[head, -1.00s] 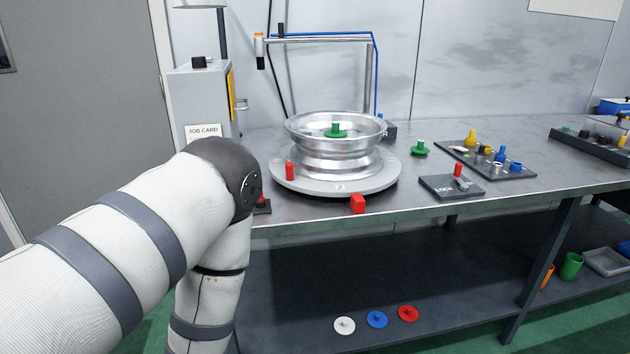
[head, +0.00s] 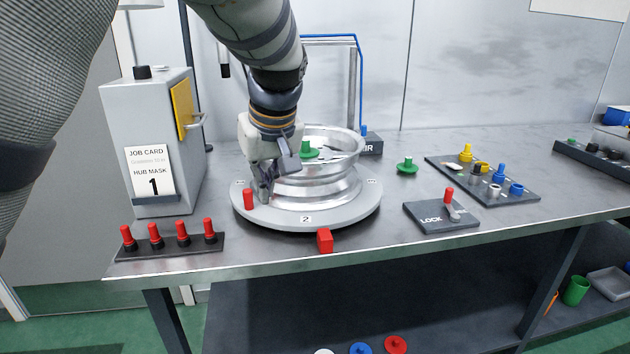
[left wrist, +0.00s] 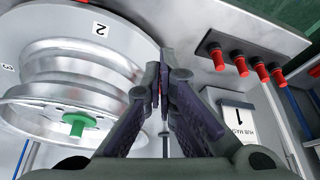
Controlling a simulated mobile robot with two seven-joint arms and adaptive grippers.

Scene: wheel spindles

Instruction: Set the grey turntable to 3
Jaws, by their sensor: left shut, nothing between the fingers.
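The grey turntable (head: 335,222) lies on the bench with a silver wheel (head: 325,180) on it. Its label 2 (head: 306,219) faces the front, slightly left of a red block (head: 324,240) at the bench's front edge. A red upright peg (head: 249,199) stands at the turntable's left side. My left gripper (head: 267,197) is shut and empty, low over the turntable's left part, just right of the peg. In the left wrist view, the fingers (left wrist: 164,70) are together beside the wheel (left wrist: 75,65), with a sliver of red behind them. My right gripper is not in view.
A lock plate (head: 440,217) with a red-tipped lever stands right of the turntable. A red-peg rack (head: 170,247) and job-card cabinet (head: 165,140) stand left. A green hub piece (head: 407,166) and a tray (head: 482,180) of coloured parts lie right. The bench front between is clear.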

